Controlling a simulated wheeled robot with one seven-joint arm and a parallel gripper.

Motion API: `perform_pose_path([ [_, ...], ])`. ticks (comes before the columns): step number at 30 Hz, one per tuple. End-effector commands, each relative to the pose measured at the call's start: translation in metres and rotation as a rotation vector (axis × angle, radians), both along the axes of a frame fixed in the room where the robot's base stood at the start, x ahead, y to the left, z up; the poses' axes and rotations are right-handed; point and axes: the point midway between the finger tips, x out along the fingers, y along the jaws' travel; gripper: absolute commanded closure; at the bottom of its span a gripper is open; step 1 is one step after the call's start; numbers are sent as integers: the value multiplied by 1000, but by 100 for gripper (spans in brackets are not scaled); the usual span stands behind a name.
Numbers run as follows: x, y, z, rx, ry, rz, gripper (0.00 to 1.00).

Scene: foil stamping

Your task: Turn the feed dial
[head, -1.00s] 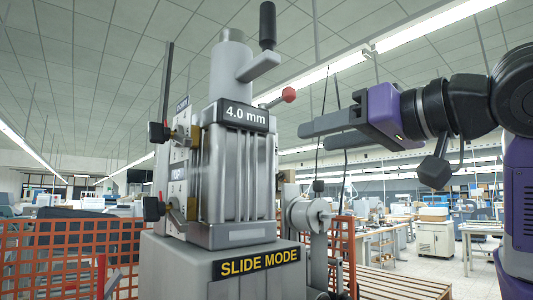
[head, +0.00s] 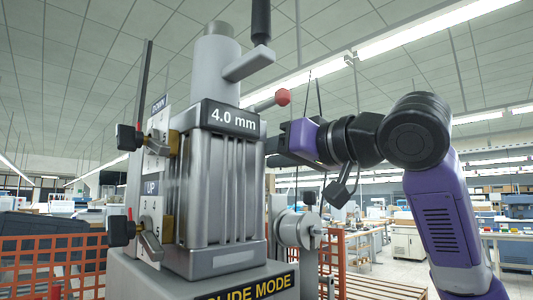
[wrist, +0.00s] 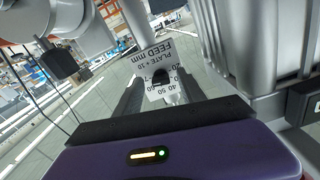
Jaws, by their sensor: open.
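The feed dial (wrist: 160,77) shows in the wrist view as a small dark knob on a pale plate marked "FEED mm" and "PLATE + 10", with numbers around it. The plate appears upside down in this view. My gripper (wrist: 157,84) is open, its two dark fingers pointing at the dial from either side in the picture; I cannot tell if they touch it. In the head view my gripper (head: 276,145) reaches in from the right, its fingertips hidden behind the grey press (head: 212,195). The feed dial does not show there.
A lever with a red ball (head: 283,97) sticks out just above my gripper. Two black-knobbed dials, DOWN (head: 160,140) and UP (head: 150,240), sit on the press's left side. A grey round unit (head: 300,230) is below my gripper. Orange mesh fencing (head: 50,262) stands behind.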

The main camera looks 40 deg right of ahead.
Motion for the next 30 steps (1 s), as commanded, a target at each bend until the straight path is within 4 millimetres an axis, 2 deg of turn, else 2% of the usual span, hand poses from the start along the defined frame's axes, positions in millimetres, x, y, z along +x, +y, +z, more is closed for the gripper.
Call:
perform_pose_path([
  [8, 2, 0, 0, 0, 0, 1, 55],
  [15, 1, 0, 0, 0, 0, 0, 100],
  [23, 1, 0, 0, -12, 0, 0, 100],
  [30, 2, 0, 0, -99, 1, 1, 100],
])
